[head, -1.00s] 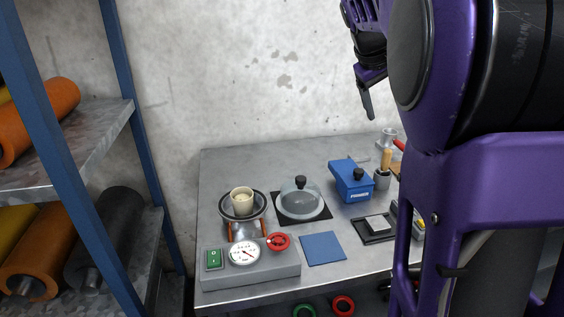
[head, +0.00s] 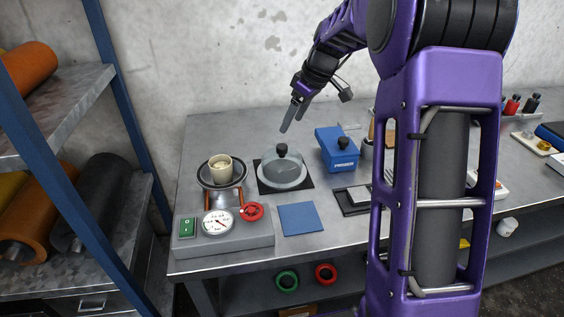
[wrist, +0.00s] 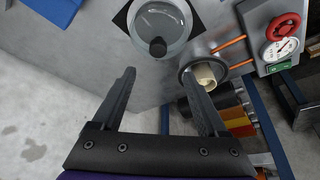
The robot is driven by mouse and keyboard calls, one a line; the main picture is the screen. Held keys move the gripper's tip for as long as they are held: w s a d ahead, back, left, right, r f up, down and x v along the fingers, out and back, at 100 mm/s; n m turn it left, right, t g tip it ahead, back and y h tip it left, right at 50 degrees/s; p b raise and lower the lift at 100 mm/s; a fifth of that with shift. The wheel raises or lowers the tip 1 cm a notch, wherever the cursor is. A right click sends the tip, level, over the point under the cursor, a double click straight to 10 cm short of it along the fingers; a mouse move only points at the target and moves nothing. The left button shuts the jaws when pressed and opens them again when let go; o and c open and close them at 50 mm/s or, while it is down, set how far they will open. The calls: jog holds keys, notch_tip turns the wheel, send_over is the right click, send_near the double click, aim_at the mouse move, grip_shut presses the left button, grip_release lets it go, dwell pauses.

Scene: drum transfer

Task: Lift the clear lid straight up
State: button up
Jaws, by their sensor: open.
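The clear lid (head: 281,168) is a glassy dome with a black knob (head: 282,149) on top. It sits on a black square mat (head: 262,187) on the grey table. In the wrist view the lid (wrist: 160,22) is at the top centre, its knob (wrist: 158,47) pointing toward my gripper. My gripper (head: 292,116) is open and empty, above and slightly behind the lid, apart from it. In the wrist view the two fingers (wrist: 160,85) are spread wide with nothing between them. What lies under the dome is not clear.
In front is a grey control box (head: 222,235) with a gauge and red knob. A blue box (head: 337,149) is to the right. A flat blue square (head: 300,219) lies in front.

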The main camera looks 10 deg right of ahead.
aim_at(282, 146)
jog(key=x, duration=0.6)
jog(key=shift+f, duration=0.2)
jog(key=shift+d+x, duration=0.15)
jog(key=shift+x, duration=1.15)
jog(key=shift+d+x, duration=0.15)
jog(key=shift+x, duration=1.15)
grip_shut()
